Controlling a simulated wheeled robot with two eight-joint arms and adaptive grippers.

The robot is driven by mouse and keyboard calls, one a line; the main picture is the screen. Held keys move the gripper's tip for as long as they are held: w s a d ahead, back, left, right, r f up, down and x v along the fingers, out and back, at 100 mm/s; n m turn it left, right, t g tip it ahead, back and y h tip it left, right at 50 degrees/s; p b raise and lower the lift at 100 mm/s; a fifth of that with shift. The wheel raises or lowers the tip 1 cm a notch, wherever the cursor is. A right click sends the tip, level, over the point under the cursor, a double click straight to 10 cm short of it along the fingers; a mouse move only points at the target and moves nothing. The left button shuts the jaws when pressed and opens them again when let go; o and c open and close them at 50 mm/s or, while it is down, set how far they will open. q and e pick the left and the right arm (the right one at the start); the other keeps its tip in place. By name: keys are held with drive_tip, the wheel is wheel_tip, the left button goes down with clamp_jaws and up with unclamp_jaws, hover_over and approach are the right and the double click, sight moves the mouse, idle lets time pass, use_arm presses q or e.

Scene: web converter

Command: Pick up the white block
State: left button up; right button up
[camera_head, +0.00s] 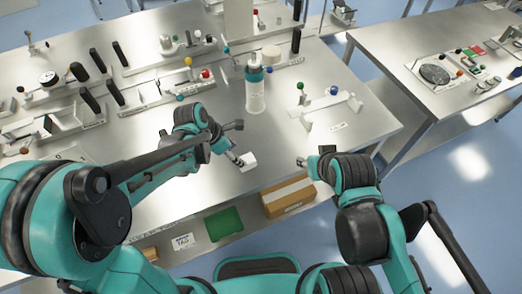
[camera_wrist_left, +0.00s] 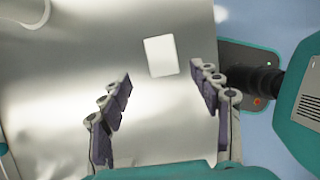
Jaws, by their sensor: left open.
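The white block (camera_head: 248,162) lies on the metal table near its front edge. In the left wrist view the white block (camera_wrist_left: 161,56) lies flat on the bare metal, ahead of the fingertips and between their lines. My left gripper (camera_head: 238,143) is just beside and above the block in the head view. In the left wrist view the left gripper (camera_wrist_left: 168,84) has its two fingers spread wide with nothing between them. My right gripper (camera_head: 303,162) is partly in view to the right of the block, and its fingers are too small and covered to read.
A white and teal bottle (camera_head: 254,88) stands behind the block. A white stand with coloured knobs (camera_head: 325,110) is at the right. Several fixtures (camera_head: 165,85) fill the table's back left. A cardboard box (camera_head: 289,196) and a green panel (camera_head: 223,224) sit below the front edge.

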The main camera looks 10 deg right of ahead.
sight(246, 159)
use_arm(q)
drive_tip(key=shift+b+x, duration=0.35)
drive_tip(key=shift+x, duration=0.65)
drive_tip(key=b+x, duration=0.1)
drive_tip(key=x, duration=0.1)
drive_tip(key=d+x, duration=0.1)
drive_tip(key=x, duration=0.2)
drive_tip(key=shift+b, duration=0.4)
drive_tip(key=shift+c, duration=0.3)
drive_tip(key=shift+s, duration=0.1)
drive_tip(key=c, duration=1.2)
